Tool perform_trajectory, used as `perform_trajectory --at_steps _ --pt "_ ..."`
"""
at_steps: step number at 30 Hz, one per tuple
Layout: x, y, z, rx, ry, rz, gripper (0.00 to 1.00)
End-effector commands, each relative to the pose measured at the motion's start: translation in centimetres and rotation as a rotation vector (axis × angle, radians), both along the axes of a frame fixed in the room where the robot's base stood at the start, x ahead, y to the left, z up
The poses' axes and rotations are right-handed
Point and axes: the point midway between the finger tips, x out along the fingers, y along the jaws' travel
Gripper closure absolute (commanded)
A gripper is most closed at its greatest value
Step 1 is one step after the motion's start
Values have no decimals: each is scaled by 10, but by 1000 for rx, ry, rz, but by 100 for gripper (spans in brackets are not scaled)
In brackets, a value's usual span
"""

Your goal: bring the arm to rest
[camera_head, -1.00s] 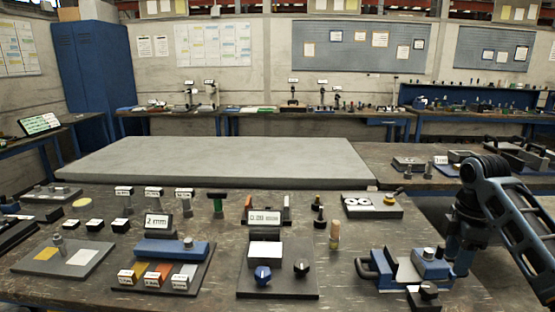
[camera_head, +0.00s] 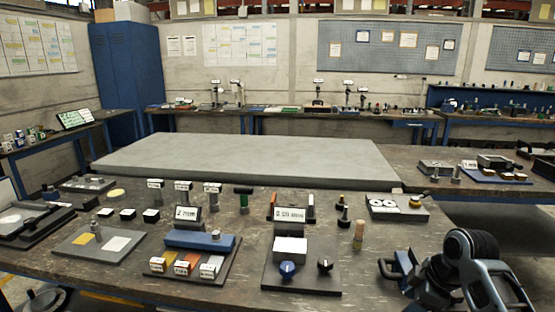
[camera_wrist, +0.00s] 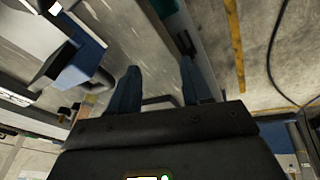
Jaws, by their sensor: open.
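My arm (camera_head: 462,270) shows at the lower right of the head view, folded low at the near right end of the workbench. It covers part of a blue fixture (camera_head: 398,268). I cannot make out the jaws in the head view. In the wrist view, my gripper (camera_wrist: 160,80) has its two dark blue fingers apart, with no object held between them. Whether the arm touches the fixture cannot be told.
The near workbench (camera_head: 205,205) carries several boards, small blocks and labelled displays. A thick grey slab (camera_head: 250,158) lies behind it. A side table (camera_head: 480,198) stands at the right. The wrist view shows pale floor with yellow lines (camera_wrist: 235,45) and a blue part at left.

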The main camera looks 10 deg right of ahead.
Motion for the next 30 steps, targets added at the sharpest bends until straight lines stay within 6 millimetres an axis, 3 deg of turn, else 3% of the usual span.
perform_trajectory --at_steps 1,6,11,15,22,30 --pt "-5 26 -15 34 -29 -22 52" --pt "-22 95 -48 139 -152 -145 52" --pt "-53 146 -68 231 -247 -273 52" --pt "-89 179 -79 301 -318 -389 52" --pt "-164 210 -82 389 -424 -569 52" --pt "-264 213 -59 451 -551 -733 52"
